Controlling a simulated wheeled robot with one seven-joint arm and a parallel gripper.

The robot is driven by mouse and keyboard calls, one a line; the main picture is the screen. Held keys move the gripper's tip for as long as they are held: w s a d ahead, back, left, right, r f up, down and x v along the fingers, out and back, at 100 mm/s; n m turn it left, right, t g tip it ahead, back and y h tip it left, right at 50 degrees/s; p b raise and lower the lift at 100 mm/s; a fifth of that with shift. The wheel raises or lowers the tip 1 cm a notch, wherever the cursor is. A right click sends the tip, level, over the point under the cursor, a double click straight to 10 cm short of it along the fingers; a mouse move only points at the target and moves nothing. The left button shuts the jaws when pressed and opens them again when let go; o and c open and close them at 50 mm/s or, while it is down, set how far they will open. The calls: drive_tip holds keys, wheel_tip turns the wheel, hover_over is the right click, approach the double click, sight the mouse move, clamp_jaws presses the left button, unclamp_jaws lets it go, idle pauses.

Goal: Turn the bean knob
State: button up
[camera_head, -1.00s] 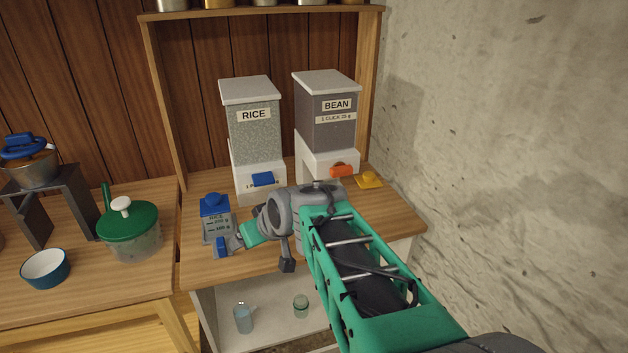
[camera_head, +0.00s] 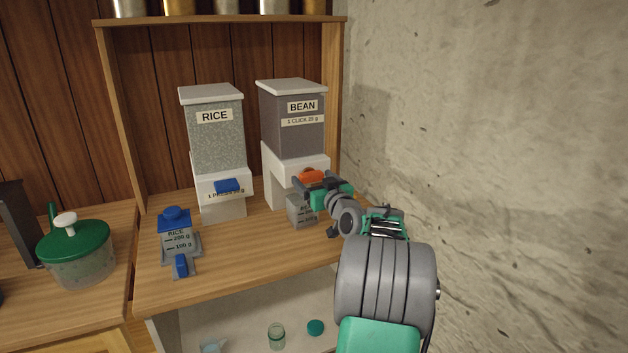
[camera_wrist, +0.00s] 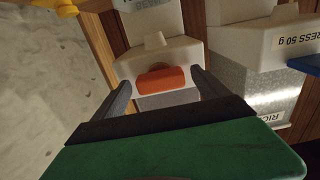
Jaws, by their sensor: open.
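The bean dispenser (camera_head: 292,122) is a dark bin with a white lid on a white base, labelled BEAN and 1 CLICK 25 g. Its orange knob (camera_head: 309,175) is on the front of the base and also shows in the wrist view (camera_wrist: 160,79). My gripper (camera_head: 315,186) is open in front of the knob. In the wrist view, the two fingers (camera_wrist: 161,84) stand on either side of the knob, apparently without touching it. A grey measuring container (camera_head: 300,212) stands below the knob, partly hidden by my gripper.
The rice dispenser (camera_head: 214,140) with a blue lever (camera_head: 228,185) stands to the left. A rough wall (camera_head: 480,120) rises close on the right. A yellow object (camera_wrist: 66,6) shows in the wrist view.

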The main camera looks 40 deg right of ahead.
drive_tip(key=shift+c, duration=0.4)
drive_tip(key=c, duration=1.3)
drive_tip(key=shift+m, duration=0.3)
